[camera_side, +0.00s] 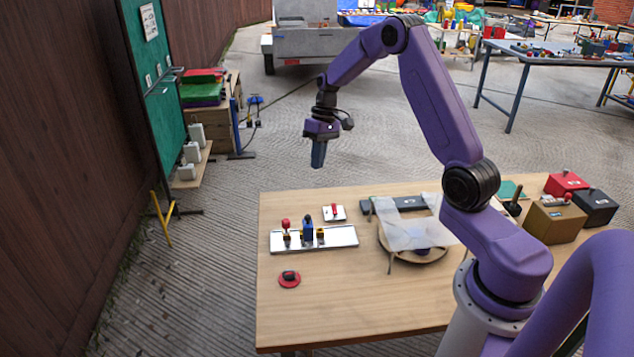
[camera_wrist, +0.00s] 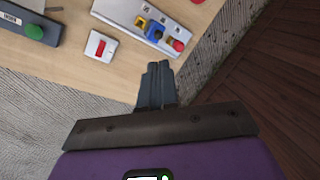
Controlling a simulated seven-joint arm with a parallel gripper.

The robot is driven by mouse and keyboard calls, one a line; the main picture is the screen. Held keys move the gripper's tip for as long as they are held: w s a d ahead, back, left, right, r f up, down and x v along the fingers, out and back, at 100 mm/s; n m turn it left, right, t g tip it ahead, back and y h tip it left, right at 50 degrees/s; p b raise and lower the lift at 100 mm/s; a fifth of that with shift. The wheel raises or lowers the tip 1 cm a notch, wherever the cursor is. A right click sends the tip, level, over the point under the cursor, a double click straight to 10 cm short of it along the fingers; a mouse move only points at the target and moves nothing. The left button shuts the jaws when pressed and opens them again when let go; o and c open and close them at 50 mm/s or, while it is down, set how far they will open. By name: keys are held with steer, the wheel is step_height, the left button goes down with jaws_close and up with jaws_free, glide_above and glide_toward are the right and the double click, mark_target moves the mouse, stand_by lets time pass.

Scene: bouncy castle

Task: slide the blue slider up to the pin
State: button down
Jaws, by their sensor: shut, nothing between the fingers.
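A blue slider (camera_side: 308,229) stands upright on a silver plate (camera_side: 343,237) on the wooden table. It also shows in the wrist view (camera_wrist: 155,30). A red-topped post (camera_side: 286,225) stands left of it on the same plate, apart from it. A small yellow block (camera_side: 320,233) sits close to the slider's right side. I cannot tell for certain which part is the pin. My gripper (camera_side: 318,164) is shut and empty, pointing down, well above the plate and beyond the table's back edge. Its fingertips also show in the wrist view (camera_wrist: 159,66).
A white switch box with a red rocker (camera_side: 334,212) lies behind the plate. A red disc with a black knob (camera_side: 289,279) lies in front. A round tray under a cloth (camera_side: 412,236) and several boxes (camera_side: 553,219) stand to the right.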

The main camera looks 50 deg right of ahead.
steer(key=s+d+f+m+t+y, duration=0.2)
steer(key=s+d+f+m+y, duration=0.15)
steer(key=m, duration=0.85)
steer(key=m+t, duration=0.3)
steer(key=m, duration=0.9)
glide_toward(309, 222)
step_height(309, 222, down, 4)
steer(key=d, duration=0.1)
steer(key=shift+w+a, duration=0.65)
steer(key=shift+a, duration=0.2)
steer(key=shift+w+a+f, duration=0.1)
steer(key=shift+w+a, duration=0.35)
steer(key=shift+a, duration=0.15)
